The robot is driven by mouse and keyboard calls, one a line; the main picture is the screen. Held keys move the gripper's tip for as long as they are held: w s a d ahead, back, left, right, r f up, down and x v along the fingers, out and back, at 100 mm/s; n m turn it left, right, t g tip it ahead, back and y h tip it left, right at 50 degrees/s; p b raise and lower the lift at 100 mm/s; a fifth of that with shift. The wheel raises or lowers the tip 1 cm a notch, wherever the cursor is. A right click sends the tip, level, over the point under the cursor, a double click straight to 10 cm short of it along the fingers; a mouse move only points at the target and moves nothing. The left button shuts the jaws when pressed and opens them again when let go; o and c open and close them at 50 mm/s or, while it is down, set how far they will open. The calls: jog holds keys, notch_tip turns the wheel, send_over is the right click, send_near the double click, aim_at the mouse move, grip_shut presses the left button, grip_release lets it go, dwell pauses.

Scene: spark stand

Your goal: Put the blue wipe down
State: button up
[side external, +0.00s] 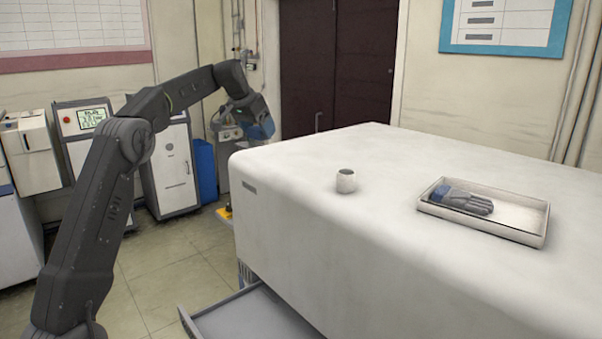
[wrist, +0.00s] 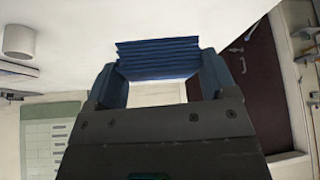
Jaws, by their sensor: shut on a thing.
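The blue wipe (wrist: 158,57) is a folded, layered stack in the wrist view. My gripper (wrist: 160,72) is shut on it, with one blue finger at each side. In the side external view my gripper (side external: 257,128) is in the air at the far left end of the white stand (side external: 330,240), near its back edge. There the wipe cannot be told apart from the blue fingers. The wipe's underside and its gap to any surface are hidden.
A small white cup (side external: 346,181) stands on the white top; it also shows in the wrist view (wrist: 18,40). An open drawer (side external: 262,318) sticks out below. The top between cup and tray is clear.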

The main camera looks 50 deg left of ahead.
jog(key=shift+r, duration=0.3)
jog(key=shift+w+d, duration=0.1)
jog(key=shift+w, duration=0.05)
send_over(304, 171)
jog(key=s, duration=0.2)
notch_tip(304, 171, down, 6)
jog(key=shift+w+f, duration=0.15)
jog(key=shift+f, duration=0.1)
jog(key=shift+d+f, duration=0.1)
jog(key=shift+f, duration=1.95)
jog(key=shift+f, duration=0.15)
jog(key=o, duration=0.9)
